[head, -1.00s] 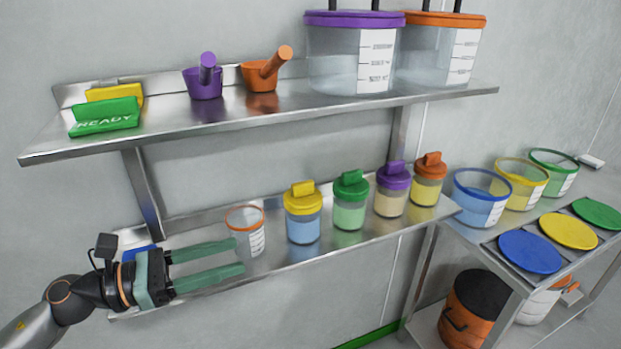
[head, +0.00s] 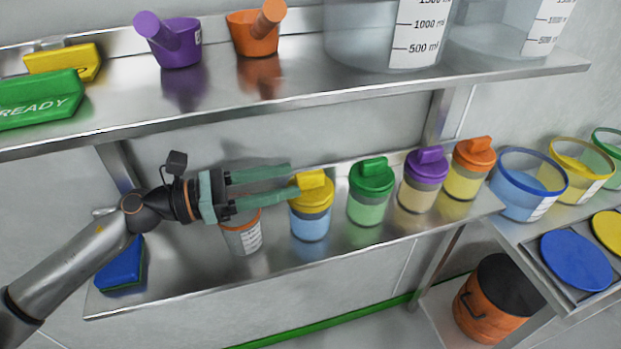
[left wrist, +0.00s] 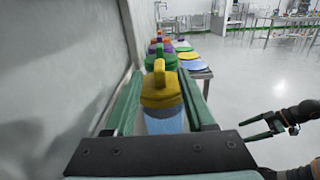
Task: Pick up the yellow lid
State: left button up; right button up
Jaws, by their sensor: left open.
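The yellow lid (head: 312,191), with an upright grip tab, sits on a jar (head: 311,223) of blue contents on the lower shelf. It also shows in the left wrist view (left wrist: 161,90), ahead of and between the fingers. My left gripper (head: 292,180) is open and empty, level with the lid's tab, its fingertips at the lid's left side. I cannot tell whether they touch it. My right gripper (left wrist: 258,126) shows at the right of the left wrist view, its fingers apart. A flat yellow lid (head: 610,230) also lies on the side table.
An orange-rimmed clear cup (head: 243,236) stands under my left gripper. Jars with green (head: 372,178), purple (head: 427,165) and orange (head: 474,154) lids stand to the right. A blue block (head: 121,266) lies at the shelf's left end.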

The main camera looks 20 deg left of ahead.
aim_at(296, 178)
pick_arm(q)
jog(key=shift+p+x, duration=0.5)
jog(key=shift+x, duration=1)
jog(key=p+x, duration=0.2)
jog(key=x, duration=0.3)
jog(key=shift+w+r, duration=0.1)
jog(key=shift+r, duration=0.1)
jog(key=shift+w+d+f, duration=0.15)
jog(key=shift+w+d, duration=0.05)
jog(key=shift+d, duration=0.05)
grip_shut()
